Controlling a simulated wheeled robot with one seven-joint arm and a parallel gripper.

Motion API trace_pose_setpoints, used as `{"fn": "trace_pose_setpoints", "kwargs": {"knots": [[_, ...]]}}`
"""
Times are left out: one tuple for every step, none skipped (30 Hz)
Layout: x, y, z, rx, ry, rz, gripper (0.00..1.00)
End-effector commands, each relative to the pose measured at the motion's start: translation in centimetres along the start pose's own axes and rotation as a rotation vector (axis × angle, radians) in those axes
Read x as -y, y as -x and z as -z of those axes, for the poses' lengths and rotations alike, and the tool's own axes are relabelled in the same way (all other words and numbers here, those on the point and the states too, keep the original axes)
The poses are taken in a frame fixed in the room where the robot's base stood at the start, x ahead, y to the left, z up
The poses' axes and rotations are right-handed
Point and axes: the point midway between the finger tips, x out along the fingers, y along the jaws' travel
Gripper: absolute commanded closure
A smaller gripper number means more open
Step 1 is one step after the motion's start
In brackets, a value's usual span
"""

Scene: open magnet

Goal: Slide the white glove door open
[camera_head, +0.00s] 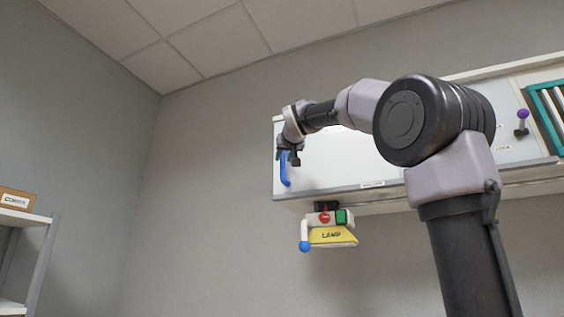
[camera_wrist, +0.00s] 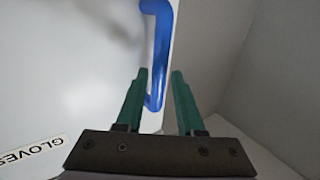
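The white glove door (camera_head: 335,160) is a flat panel on the wall cabinet. It fills the left of the wrist view (camera_wrist: 60,70), where a label reading GLOVES (camera_wrist: 32,150) shows. A blue bar handle (camera_head: 285,172) stands at the door's left end. In the wrist view the blue handle (camera_wrist: 160,45) runs down to between the green fingers. My gripper (camera_wrist: 160,72) is open, with one finger on each side of the handle's lower part and a gap on the right side. In the head view my gripper (camera_head: 289,155) is small at the handle's upper part. Contact cannot be told.
A lamp unit (camera_head: 331,232) with a yellow shade and a blue-ended lever hangs below the cabinet. A purple knob (camera_head: 522,116) and a teal rack (camera_head: 550,108) are at the right. A shelf (camera_head: 25,217) with a labelled box stands far left. My arm hides part of the cabinet.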

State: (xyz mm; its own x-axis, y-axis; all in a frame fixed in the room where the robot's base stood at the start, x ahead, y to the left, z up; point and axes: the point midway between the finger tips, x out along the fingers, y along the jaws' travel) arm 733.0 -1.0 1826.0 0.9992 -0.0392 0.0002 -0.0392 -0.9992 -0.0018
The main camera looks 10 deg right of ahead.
Motion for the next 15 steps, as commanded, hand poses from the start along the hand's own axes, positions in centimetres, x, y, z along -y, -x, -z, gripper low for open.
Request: {"fn": "trace_pose_setpoints", "kwargs": {"knots": [[-0.2,-1.0,-0.1,0.002,-0.002,-0.001,0.63],[-0.1,-1.4,-0.1,0.002,-0.001,0.0,0.63],[0.0,-1.9,-0.1,0.002,-0.002,0.001,0.63],[0.0,-2.2,-0.1,0.002,0.0,0.0,0.63],[0.0,-2.4,-0.1,0.002,0.0,0.0,0.63],[0.0,-2.8,-0.1,0.001,-0.001,0.001,0.63],[0.0,-2.9,0.0,0.0,-0.001,0.0,0.63],[0.0,-3.0,0.0,0.0,-0.001,0.0,0.63],[-0.1,-3.2,0.0,0.0,-0.001,0.0,0.63],[-0.1,-3.2,0.0,0.0,-0.001,0.0,0.63],[-0.1,-3.3,0.0,0.0,-0.001,0.0,0.63],[-0.1,-3.3,0.0,0.0,-0.001,0.0,0.63],[0.0,-3.3,0.0,0.0,-0.001,0.0,0.63],[0.0,-3.3,0.0,0.0,-0.001,0.0,0.63],[0.0,-3.3,0.0,0.0,-0.001,0.0,0.63]]}}
